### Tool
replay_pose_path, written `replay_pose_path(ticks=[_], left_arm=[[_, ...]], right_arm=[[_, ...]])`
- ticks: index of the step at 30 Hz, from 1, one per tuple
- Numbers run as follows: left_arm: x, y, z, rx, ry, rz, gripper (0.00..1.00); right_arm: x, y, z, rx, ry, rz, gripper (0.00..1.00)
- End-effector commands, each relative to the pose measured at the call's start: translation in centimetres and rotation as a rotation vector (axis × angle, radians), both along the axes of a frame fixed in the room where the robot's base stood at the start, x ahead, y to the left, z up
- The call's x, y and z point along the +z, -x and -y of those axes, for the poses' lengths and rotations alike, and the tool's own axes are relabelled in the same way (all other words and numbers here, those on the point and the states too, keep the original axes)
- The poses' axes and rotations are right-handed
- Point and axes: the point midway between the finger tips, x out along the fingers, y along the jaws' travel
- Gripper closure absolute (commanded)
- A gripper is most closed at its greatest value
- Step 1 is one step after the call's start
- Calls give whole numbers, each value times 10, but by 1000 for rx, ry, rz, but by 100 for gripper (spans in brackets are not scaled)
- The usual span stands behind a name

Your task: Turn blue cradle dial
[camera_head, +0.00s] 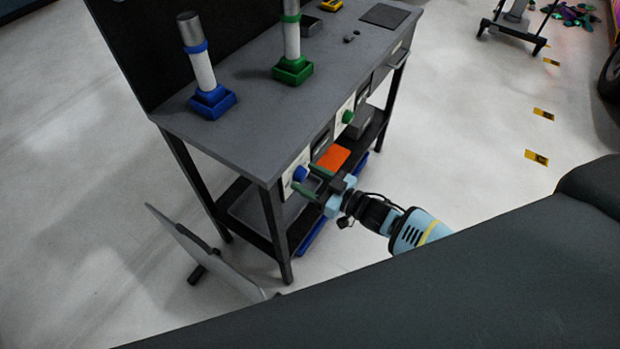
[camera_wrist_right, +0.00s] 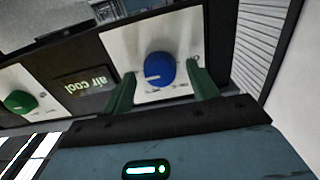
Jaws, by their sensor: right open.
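The blue dial (camera_head: 300,174) sits on a white panel at the near left end of the workbench front. In the right wrist view the blue dial (camera_wrist_right: 160,69) is round with a pale mark at its left side. My right gripper (camera_head: 306,179) is open at the dial, and its green fingers (camera_wrist_right: 160,88) stand on either side of the dial's lower part. I cannot tell whether they touch it. The blue cradle (camera_head: 213,103) stands on the bench top and holds an upright white and silver cylinder (camera_head: 200,68). My left gripper is not in view.
A green cradle (camera_head: 293,70) with its cylinder stands farther along the bench (camera_head: 250,125). A green dial (camera_head: 347,117) is on the same front, also seen in the wrist view (camera_wrist_right: 19,101). An orange item (camera_head: 333,158) lies below. A grey panel on a stand (camera_head: 205,250) is at left.

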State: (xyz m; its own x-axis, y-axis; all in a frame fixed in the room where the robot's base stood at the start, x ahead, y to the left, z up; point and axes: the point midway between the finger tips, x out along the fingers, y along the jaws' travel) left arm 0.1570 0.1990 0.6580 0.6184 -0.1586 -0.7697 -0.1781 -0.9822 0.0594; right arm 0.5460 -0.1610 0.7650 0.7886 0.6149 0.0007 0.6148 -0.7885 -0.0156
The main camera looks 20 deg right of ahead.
Motion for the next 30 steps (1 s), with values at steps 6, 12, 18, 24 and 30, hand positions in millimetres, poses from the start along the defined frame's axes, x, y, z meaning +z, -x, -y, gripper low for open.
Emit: replay_pose_path(ticks=[6, 12, 18, 24, 30], left_arm=[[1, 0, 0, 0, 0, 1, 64], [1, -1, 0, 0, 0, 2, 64], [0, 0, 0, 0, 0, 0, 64], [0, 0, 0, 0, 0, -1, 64], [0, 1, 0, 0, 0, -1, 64]], right_arm=[[-1, 9, 7, 0, 3, -2, 41], [-1, 34, 27, 0, 2, -2, 41], [-1, 55, 43, 0, 0, -1, 41], [0, 62, 48, 0, 0, 0, 41], [0, 62, 48, 0, 0, 0, 41]])
